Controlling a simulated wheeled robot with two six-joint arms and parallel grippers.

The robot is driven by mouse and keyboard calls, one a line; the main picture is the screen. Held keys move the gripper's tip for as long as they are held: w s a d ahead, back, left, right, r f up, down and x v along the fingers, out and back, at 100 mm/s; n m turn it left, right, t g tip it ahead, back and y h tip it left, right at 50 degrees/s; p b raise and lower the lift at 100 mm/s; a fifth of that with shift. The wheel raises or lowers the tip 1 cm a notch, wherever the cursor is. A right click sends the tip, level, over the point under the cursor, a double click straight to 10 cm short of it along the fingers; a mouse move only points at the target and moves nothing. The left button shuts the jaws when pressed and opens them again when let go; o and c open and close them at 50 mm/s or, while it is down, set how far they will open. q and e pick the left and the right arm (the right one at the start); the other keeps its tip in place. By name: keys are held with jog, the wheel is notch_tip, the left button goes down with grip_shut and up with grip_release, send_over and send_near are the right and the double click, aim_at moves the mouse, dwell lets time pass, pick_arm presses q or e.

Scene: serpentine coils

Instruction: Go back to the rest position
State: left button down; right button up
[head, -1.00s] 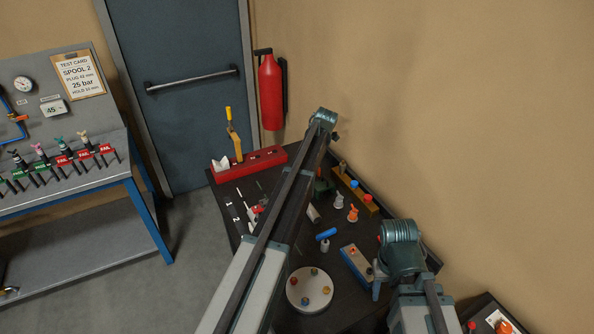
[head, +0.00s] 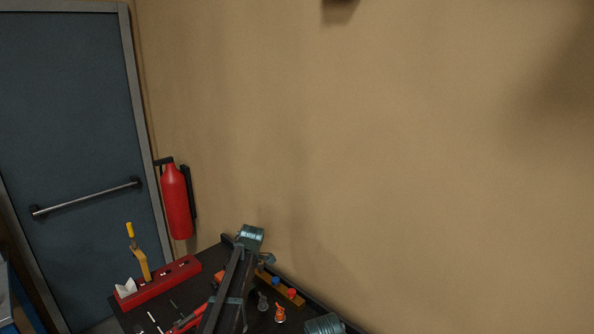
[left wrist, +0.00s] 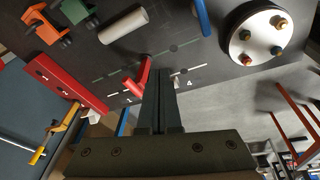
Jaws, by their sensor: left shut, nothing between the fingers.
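My left gripper (left wrist: 163,100) shows in the left wrist view, its two dark fingers pressed together with nothing between them. It is above the dark worktop (left wrist: 190,52), and a red-handled tool (left wrist: 141,76) lies close beside the fingertips. In the head view my left arm (head: 235,285) reaches over the table and bends at the teal joint; its gripper does not show there. Only a teal joint of my right arm (head: 324,324) shows at the bottom edge; my right gripper is out of view.
A red rack (head: 160,283) with a yellow-handled tool (head: 139,255) stands at the table's far left. A yellow block with blue and red pieces (head: 290,295) lies right of my left arm. A red extinguisher (head: 177,203) hangs by the door (head: 75,130). A round white plate (left wrist: 262,52) holds several knobs.

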pick_arm(q)
jog(key=s+d+f+m+b, duration=0.4)
jog(key=s+d+m, duration=0.1)
jog(key=s+m, duration=0.4)
jog(key=s+d+f+m+h+b, duration=0.1)
jog(key=s+d+f+m+b, duration=0.2)
jog(key=s+m, duration=0.6)
jog(key=s+d+f+m+b, duration=0.4)
jog(key=s+d+f+m, duration=0.2)
jog(key=s+m, duration=0.3)
jog(key=s+d, duration=0.1)
jog(key=s, duration=0.3)
jog(key=shift+s+f+h+b, duration=0.25)
jog(key=shift+f+h+b, duration=0.05)
jog(key=shift+b, duration=0.05)
